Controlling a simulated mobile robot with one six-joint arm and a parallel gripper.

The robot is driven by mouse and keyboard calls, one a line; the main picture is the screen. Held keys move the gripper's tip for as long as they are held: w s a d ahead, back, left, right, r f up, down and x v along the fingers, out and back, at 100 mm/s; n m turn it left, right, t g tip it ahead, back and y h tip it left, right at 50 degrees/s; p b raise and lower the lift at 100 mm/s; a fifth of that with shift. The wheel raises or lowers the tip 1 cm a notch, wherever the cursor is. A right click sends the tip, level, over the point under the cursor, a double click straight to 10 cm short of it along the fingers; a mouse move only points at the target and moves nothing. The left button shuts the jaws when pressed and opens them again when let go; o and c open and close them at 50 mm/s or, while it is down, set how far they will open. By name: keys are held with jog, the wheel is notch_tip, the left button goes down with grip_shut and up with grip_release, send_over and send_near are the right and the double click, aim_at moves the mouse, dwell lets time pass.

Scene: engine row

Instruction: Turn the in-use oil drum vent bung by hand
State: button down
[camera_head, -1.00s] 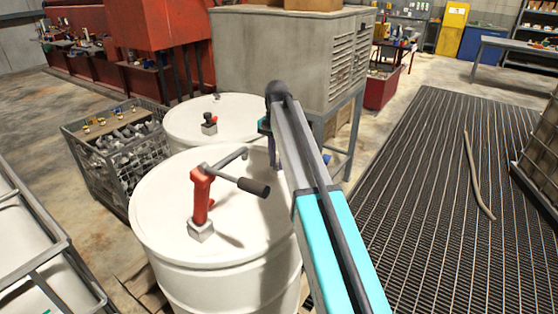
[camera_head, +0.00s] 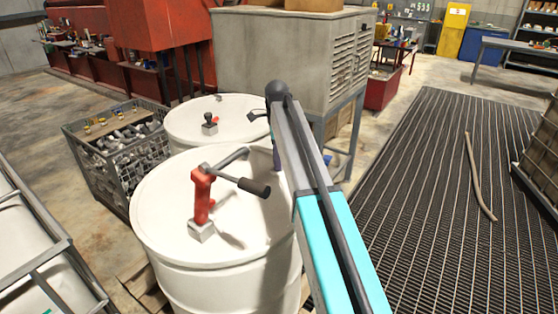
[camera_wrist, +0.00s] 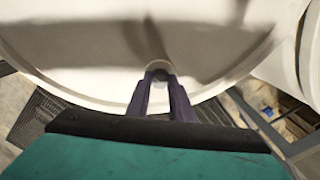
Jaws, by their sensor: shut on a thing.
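The front white oil drum (camera_head: 160,215) carries a red hand pump (camera_head: 202,195) with a black-gripped crank. The drum's white top also fills the upper part of the wrist view (camera_wrist: 90,50). In the wrist view, my gripper (camera_wrist: 161,80) has its two dark purple fingers close together at the drum's near rim. In the head view my arm hides most of the gripper and the bung, at the drum's right side.
A second white drum (camera_head: 185,120) with a small black and red fitting stands behind. A wire crate (camera_head: 118,165) of parts is at left, and a grey cabinet (camera_head: 270,55) on legs is behind my arm. Floor grating (camera_head: 420,200) with a hose lies open at right.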

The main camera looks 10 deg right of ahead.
jog(key=m, duration=0.4)
jog(key=shift+w+a+r+m, duration=0.1)
jog(key=shift+w+r+m, duration=0.1)
jog(key=shift+w+m, duration=0.1)
jog(key=m, duration=0.3)
jog(key=shift+m, duration=0.3)
jog(key=m, duration=0.7)
jog(key=shift+w+d, duration=0.1)
jog(key=shift+d, duration=0.1)
jog(key=c, duration=1.6)
grip_release()
jog(key=shift+o, duration=0.2)
jog(key=shift+f, duration=0.1)
